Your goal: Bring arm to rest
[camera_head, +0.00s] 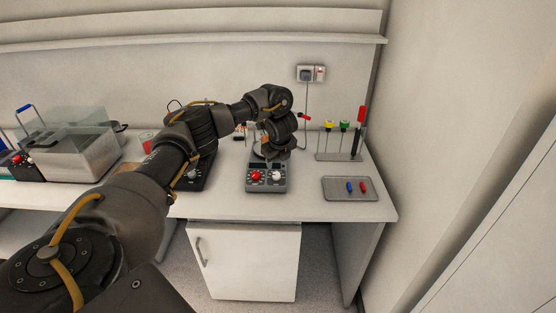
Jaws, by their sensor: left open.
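My left arm comes in from the lower left and reaches over the bench (310,208). My left gripper (276,154) is over a small grey device with a red and a white knob (267,178). The wrist hides much of the jaws and the device's top. I cannot tell whether the gripper touches the device. My right gripper is not in view.
A black device (198,180) stands left of the grey one, partly behind my arm. A clear tank (75,150) stands at the left. A pipette rack (340,155) and a grey tray (350,195) with a blue and a red item are at the right.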

